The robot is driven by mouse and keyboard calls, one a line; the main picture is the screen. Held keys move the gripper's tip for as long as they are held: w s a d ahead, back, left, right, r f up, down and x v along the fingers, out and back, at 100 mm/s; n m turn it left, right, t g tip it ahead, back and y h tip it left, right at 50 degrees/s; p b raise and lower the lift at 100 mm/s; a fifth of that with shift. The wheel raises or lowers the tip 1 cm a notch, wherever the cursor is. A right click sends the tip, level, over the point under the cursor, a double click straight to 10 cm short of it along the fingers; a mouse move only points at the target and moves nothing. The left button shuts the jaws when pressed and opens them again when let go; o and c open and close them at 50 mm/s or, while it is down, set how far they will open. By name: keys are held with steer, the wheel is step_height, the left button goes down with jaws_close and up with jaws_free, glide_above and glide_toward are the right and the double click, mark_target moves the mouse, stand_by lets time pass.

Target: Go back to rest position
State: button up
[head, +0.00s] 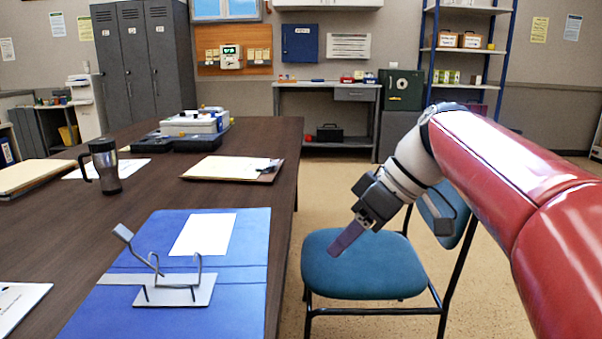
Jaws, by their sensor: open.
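My gripper (347,236) is at the end of my arm, right of the dark wooden table (150,220). In the picture it hangs in front of the blue chair (365,265), with its fingers pointing down and to the left. The fingers overlap from this angle, so the gap between them is hard to see. I see nothing held in it. A grey metal stand (172,290) with a raised tilted arm is on the blue mat (240,262) on the table, left of my gripper and apart from it.
A clipboard (215,170), a dark travel mug (104,167) and a grey-black case (192,125) are on the table. The table's right edge and the chair are close to my arm. Beige floor (490,290) is open at the right. Shelves (465,50) stand behind.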

steer(key=s+d+f+m+t+h, duration=0.2)
steer(key=s+d+f+m+h, duration=0.1)
steer(key=s+f, duration=0.4)
steer(key=s+d+f+m+t+h, duration=0.2)
steer(key=s+d+f+m+h, duration=0.1)
steer(key=s+f+m, duration=0.4)
step_height(320, 180, down, 3)
steer(key=shift+s+d+r+m+h, duration=0.15)
steer(key=shift+s+d+m+h, duration=0.25)
steer(key=shift+d+m, duration=0.45)
steer(key=shift+d, duration=0.1)
steer(key=shift+c, duration=0.4)
